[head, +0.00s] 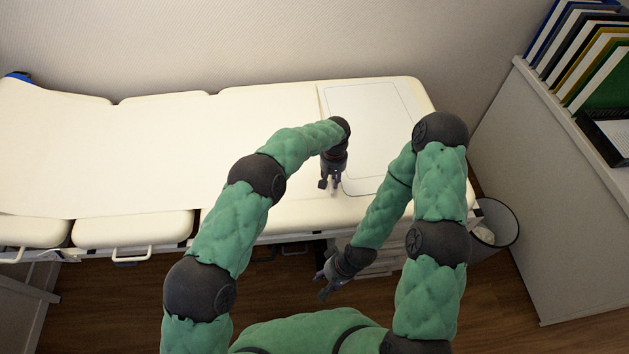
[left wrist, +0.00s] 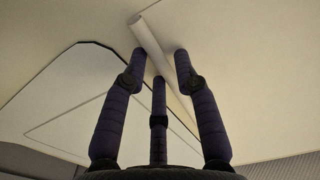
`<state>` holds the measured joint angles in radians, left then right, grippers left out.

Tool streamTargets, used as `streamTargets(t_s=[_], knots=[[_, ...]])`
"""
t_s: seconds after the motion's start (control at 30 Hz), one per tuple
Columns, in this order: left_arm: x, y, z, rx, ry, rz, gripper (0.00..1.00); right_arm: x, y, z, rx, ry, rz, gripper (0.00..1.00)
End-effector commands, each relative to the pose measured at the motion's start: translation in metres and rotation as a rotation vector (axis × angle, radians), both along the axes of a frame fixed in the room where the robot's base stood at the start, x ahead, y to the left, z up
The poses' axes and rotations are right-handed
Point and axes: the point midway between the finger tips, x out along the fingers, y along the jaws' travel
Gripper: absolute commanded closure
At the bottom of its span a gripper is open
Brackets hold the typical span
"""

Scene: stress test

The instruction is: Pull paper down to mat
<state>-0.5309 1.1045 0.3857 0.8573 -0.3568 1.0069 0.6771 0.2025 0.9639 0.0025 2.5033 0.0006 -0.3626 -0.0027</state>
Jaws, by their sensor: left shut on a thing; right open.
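The long cream paper (head: 120,150) lies along the couch from the left end to near the mat. The pale mat (head: 385,115), with a thin rounded outline, lies at the couch's right end; its outlined corner also shows in the left wrist view (left wrist: 85,105). My left gripper (head: 330,186) is over the couch's near side, at the mat's left edge. In the left wrist view its fingers are shut around a pale rod-like paper edge (left wrist: 153,45). My right gripper (head: 324,280) is open and empty, low in front of the couch.
The couch (head: 415,92) stands against the wall, with metal side handles (head: 112,255). A waste bin (head: 497,228) stands at its right end. A cabinet (head: 545,190) with several binders (head: 585,45) is at the right.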

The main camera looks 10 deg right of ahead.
Motion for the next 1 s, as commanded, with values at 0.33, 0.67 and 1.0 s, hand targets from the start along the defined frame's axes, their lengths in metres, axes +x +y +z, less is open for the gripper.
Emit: streamTargets(t_s=[0.33,0.67,1.0], knots=[[-0.0002,-0.0155,0.0004,-0.001,-0.002,0.000,1.00,0.0000,0.0000,-0.0020,0.000,0.000,0.000,0.54],[-0.0001,-0.0152,0.0006,-0.001,-0.002,0.000,0.46,0.0001,0.0000,-0.0020,0.000,0.000,0.000,0.54],[-0.0005,-0.0150,0.0012,0.000,-0.001,0.000,0.46,0.0001,0.0000,-0.0020,0.000,0.000,0.000,0.54]])
